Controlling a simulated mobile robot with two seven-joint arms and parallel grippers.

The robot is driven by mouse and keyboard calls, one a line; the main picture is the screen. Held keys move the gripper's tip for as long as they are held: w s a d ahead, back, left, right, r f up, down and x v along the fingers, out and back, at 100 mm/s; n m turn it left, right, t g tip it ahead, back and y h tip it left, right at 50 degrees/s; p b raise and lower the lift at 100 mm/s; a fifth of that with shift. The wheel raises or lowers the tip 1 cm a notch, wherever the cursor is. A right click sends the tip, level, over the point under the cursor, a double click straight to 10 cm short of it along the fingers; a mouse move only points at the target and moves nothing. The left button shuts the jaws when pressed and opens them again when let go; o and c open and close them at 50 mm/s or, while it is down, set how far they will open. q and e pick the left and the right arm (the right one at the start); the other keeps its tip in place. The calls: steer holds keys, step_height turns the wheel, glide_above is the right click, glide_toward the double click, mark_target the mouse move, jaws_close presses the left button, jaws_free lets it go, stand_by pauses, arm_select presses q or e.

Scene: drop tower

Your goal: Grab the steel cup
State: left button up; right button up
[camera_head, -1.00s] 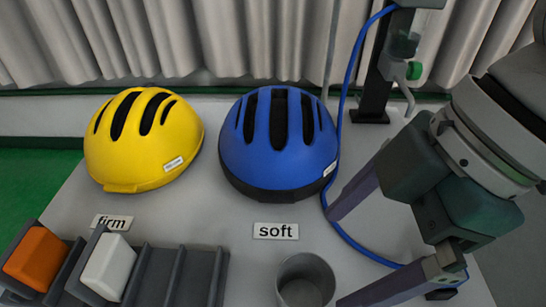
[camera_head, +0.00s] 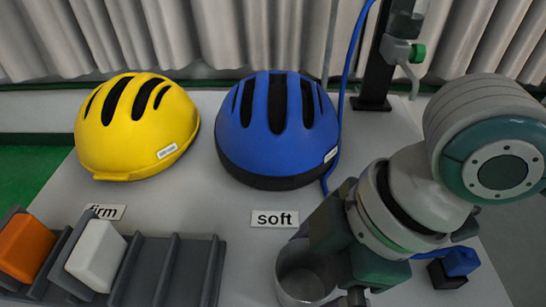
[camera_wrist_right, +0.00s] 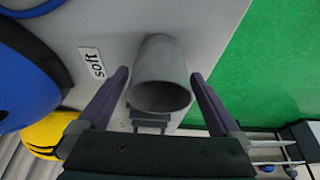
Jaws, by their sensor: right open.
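The steel cup (camera_head: 294,284) is a grey open-topped cylinder near the front edge of the table in the head view, partly covered by my right arm. My right gripper (camera_wrist_right: 160,76) is open. In the right wrist view its two purple fingers stand on either side of the steel cup (camera_wrist_right: 161,62), with visible gaps between fingers and cup. In the head view the right gripper (camera_head: 328,238) is at the cup, and its fingertips are mostly hidden. My left gripper is not in view.
A yellow helmet (camera_head: 135,130) and a blue helmet (camera_head: 276,135) sit behind labels "firm" and "soft" (camera_head: 274,219). A grey rack (camera_head: 158,268) holds an orange block (camera_head: 26,249) and a white block (camera_head: 96,254). A black stand (camera_head: 373,85) with a blue hose stands behind. A small blue-and-black part (camera_head: 458,263) lies right.

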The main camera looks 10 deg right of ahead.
steer(key=shift+c, duration=0.2)
steer(key=c, duration=1.2)
steer(key=shift+r, duration=0.1)
